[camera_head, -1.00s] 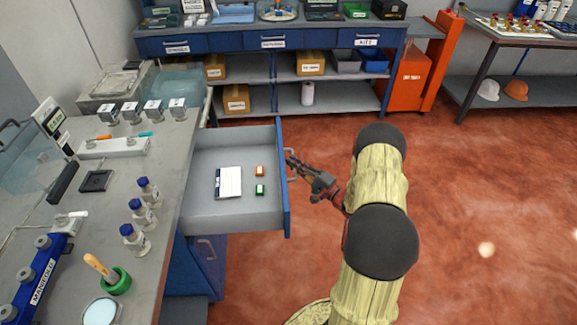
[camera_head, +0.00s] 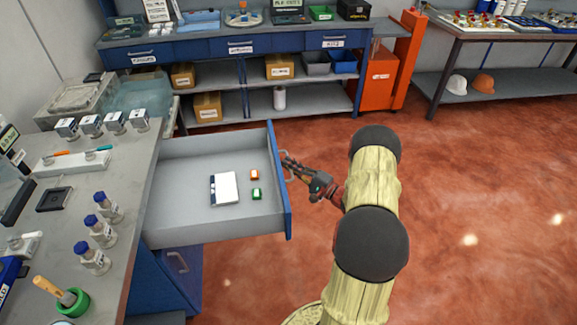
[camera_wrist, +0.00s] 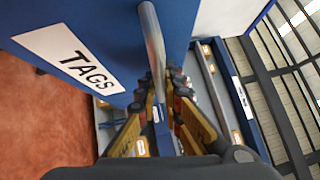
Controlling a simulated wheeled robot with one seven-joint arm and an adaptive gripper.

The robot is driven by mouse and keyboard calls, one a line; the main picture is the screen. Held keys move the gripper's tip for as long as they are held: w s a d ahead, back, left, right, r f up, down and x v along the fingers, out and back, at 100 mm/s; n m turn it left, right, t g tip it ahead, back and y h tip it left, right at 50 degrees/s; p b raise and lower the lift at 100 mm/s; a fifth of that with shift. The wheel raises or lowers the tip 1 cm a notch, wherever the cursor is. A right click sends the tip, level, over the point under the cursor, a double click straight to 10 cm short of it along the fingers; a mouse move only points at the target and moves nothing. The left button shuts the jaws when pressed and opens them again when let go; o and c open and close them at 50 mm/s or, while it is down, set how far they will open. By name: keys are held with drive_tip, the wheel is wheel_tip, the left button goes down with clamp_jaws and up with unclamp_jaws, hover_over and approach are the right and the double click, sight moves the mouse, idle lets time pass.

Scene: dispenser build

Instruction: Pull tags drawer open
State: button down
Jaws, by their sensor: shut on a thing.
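The tags drawer (camera_head: 180,212) stands pulled well out of the left bench, with a blue front and grey inside. Its front carries a white TAGS label (camera_wrist: 72,58) in the wrist view. My gripper (camera_head: 287,163) is at the outer side of the front, shut on the metal bar handle (camera_wrist: 152,45). In the wrist view my gripper (camera_wrist: 165,90) has its fingers on both sides of the handle's end. Inside the drawer lie a white and dark blue booklet (camera_head: 225,188), an orange tag piece (camera_head: 254,175) and a green tag piece (camera_head: 257,194).
The left bench (camera_head: 115,180) holds blue-capped bottles (camera_head: 101,231), a white rack and several small metal-and-white blocks. A blue cabinet door (camera_head: 178,280) is below the drawer. The red floor right of my arm is clear. A back bench (camera_head: 205,48) holds boxes on its shelves.

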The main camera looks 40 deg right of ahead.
drive_tip(key=shift+a+f, duration=0.1)
drive_tip(key=shift+f, duration=0.05)
drive_tip(key=c, duration=2)
unclamp_jaws()
drive_tip(key=shift+o, duration=0.4)
drive_tip(key=v, duration=1.2)
